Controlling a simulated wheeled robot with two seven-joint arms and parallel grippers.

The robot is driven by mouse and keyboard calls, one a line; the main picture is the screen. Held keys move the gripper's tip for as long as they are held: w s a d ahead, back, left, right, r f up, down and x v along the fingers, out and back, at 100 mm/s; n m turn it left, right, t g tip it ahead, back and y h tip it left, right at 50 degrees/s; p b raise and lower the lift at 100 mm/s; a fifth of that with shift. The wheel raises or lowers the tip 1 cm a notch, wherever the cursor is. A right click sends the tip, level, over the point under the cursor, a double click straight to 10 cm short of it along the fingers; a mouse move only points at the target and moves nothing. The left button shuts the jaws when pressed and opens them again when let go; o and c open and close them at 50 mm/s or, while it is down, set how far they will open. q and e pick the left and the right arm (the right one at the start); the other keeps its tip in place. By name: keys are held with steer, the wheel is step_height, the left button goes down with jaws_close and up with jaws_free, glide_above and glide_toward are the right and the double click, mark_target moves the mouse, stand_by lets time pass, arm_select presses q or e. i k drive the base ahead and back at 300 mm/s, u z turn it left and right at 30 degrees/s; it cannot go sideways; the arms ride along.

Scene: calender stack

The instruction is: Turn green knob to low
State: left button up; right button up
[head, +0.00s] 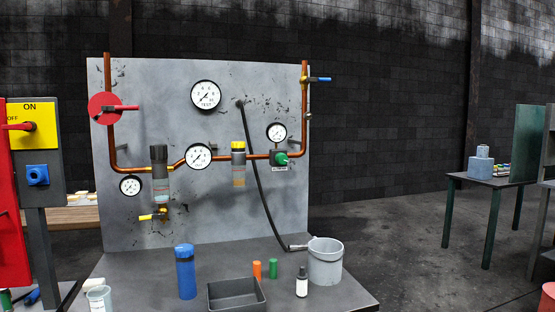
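A green knob (281,159) sits on the right side of the grey panel (225,130), at the end of the horizontal copper pipe. A round white gauge (276,132) is right above the knob. The knob's exact setting cannot be made out. Neither of my grippers shows in the head view.
The bench (150,270) before the panel holds a blue cylinder (185,272), a dark tray (236,294), a small bottle (301,283) and a grey bucket (325,262). A black hose (262,190) hangs down the panel left of the knob. Yellow-and-red switch boxes (35,140) stand at left.

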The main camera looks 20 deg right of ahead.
mark_target(281, 158)
steer(key=k, duration=0.5)
steer(key=z, duration=1.15)
steer(key=i, duration=0.95)
steer(key=u, duration=0.1)
